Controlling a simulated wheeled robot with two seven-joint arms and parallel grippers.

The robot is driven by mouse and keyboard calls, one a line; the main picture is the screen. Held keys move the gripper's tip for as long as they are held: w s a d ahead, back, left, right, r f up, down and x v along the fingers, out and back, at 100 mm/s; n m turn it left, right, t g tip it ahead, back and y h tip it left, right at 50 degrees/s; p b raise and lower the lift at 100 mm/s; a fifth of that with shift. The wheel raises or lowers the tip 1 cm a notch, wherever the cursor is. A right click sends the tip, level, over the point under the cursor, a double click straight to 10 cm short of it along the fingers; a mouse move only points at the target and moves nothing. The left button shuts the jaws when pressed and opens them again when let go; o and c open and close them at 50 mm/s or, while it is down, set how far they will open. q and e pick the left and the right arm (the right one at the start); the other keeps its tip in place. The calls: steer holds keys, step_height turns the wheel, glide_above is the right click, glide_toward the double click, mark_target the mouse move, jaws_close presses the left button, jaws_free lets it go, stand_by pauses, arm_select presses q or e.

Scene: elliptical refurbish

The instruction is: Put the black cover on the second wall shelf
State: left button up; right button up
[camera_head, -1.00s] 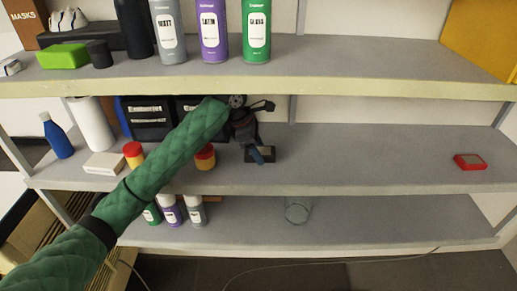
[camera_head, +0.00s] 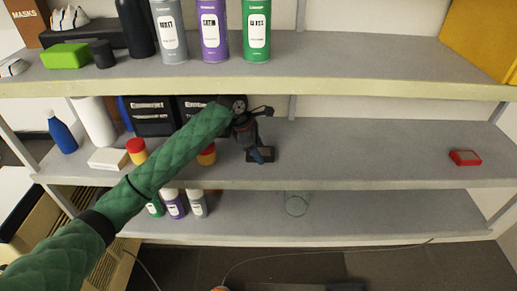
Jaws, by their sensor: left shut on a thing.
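The black cover (camera_head: 266,157) shows as a small dark block at the tip of my left gripper (camera_head: 256,150), which is shut on it. The gripper hides part of the cover. The cover is over the grey surface of the middle wall shelf (camera_head: 370,150), near its front edge. I cannot tell whether it touches the shelf. My left arm comes in from the lower left and crosses in front of the shelves. My right gripper is not in view.
Left on the middle shelf stand a blue bottle (camera_head: 61,132), a white box (camera_head: 109,159) and red-lidded jars (camera_head: 138,150). A red case (camera_head: 465,158) lies at the right. The space between is clear. Spray cans (camera_head: 257,31) stand on the upper shelf (camera_head: 360,60); a glass (camera_head: 296,204) is below.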

arm_select(q)
steer(key=o, duration=1.1)
steer(key=shift+o, duration=0.2)
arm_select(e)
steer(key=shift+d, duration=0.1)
